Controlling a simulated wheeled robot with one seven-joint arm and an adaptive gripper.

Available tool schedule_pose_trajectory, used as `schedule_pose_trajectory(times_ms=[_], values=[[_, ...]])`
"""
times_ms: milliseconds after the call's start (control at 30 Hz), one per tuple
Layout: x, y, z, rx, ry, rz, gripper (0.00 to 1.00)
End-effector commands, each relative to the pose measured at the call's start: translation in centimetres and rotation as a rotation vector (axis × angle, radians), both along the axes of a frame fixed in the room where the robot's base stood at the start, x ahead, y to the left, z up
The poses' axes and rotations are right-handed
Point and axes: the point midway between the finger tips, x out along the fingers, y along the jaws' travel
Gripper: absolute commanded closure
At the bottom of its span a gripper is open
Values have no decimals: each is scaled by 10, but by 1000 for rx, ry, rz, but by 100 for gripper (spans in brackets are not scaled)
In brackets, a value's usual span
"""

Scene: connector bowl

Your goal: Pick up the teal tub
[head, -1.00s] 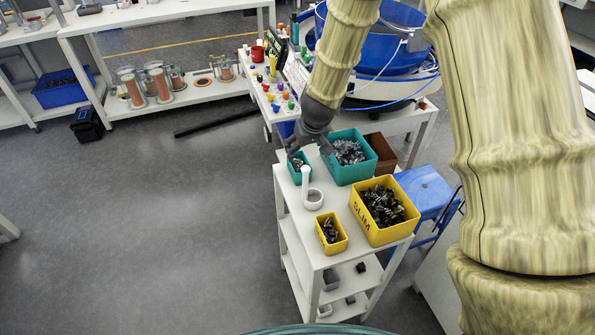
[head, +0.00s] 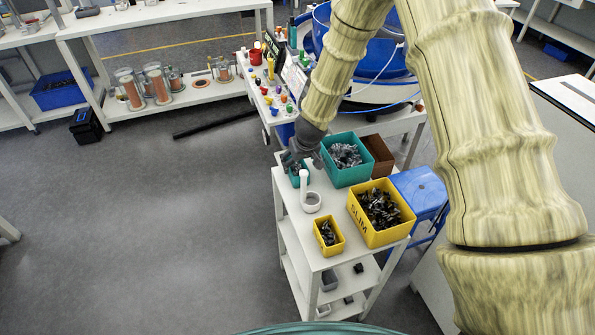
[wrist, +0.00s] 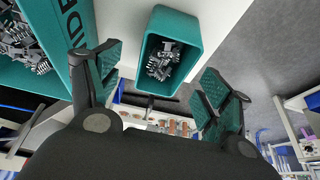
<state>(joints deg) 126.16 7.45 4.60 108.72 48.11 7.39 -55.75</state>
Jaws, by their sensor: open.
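The small teal tub (head: 294,181) stands at the left edge of the white cart top, partly hidden by my gripper (head: 292,162) in the head view. In the wrist view the tub (wrist: 160,89) is upright with several grey metal parts inside. It sits between and just beyond the fingertips of my gripper (wrist: 165,76). The gripper is open, with one finger to each side of the tub, and no contact shows. A larger teal bin (head: 347,177) of metal parts stands beside it; its wall (wrist: 75,30) shows at left in the wrist view.
A white ring-shaped piece with an upright handle (head: 311,202) stands close in front of the tub. A large yellow bin (head: 384,235) and a small yellow bin (head: 330,249) hold dark parts. A brown bin (head: 379,155) is behind. Open floor lies left of the cart.

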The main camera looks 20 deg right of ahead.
Motion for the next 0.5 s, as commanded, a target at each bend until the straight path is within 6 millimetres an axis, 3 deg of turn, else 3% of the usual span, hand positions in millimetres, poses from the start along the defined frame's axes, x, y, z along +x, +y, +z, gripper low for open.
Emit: schedule_pose_trajectory(times_ms=[500], values=[[16, 4, -29, 0, -2, 1, 21]])
